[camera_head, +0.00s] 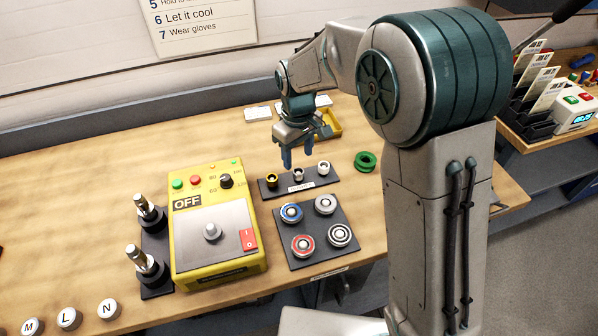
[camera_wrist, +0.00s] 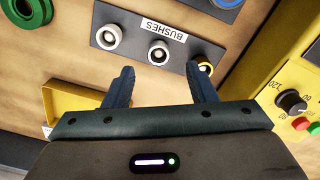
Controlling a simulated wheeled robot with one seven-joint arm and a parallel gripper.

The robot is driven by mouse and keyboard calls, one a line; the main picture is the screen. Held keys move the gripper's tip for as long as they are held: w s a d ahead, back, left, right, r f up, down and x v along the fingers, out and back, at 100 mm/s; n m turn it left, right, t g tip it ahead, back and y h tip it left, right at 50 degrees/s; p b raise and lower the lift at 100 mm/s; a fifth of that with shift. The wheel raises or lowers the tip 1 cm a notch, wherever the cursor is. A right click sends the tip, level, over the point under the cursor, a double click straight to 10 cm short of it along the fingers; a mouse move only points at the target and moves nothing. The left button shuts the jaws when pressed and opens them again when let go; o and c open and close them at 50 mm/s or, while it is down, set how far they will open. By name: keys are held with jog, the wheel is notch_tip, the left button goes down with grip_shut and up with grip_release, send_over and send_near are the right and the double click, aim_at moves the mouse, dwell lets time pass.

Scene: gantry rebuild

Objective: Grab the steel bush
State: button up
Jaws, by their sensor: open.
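A dark strip labelled BUSHES (camera_head: 262,195) lies on the bench and also shows in the wrist view (camera_wrist: 135,48). It bears three bushes in a row: a brass-coloured one (camera_head: 272,181), a pale grey middle one (camera_head: 298,174) and a whitish one (camera_head: 323,168). In the wrist view the brass one (camera_wrist: 206,69) is at right, the middle one (camera_wrist: 159,53) at centre, the whitish one (camera_wrist: 109,37) at left. Which pale one is steel is hard to tell. My gripper (camera_head: 298,160) is open and empty, above and behind the strip; its blue fingers (camera_wrist: 160,75) point toward the middle bush.
A yellow tray (camera_head: 335,126) stands behind the strip, partly hidden by my gripper. A green ring (camera_head: 365,162) lies to the right. A plate with several round parts (camera_head: 318,228) is in front. A yellow control box (camera_head: 215,230) stands to the left.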

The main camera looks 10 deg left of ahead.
aim_at(298, 172)
jog(key=shift+w+f+p, duration=0.15)
jog(key=shift+f+p, duration=0.6)
jog(key=shift+f, duration=2)
jog(key=c, duration=1.1)
jog(key=shift+o, duration=0.2)
jog(key=shift+r, duration=0.15)
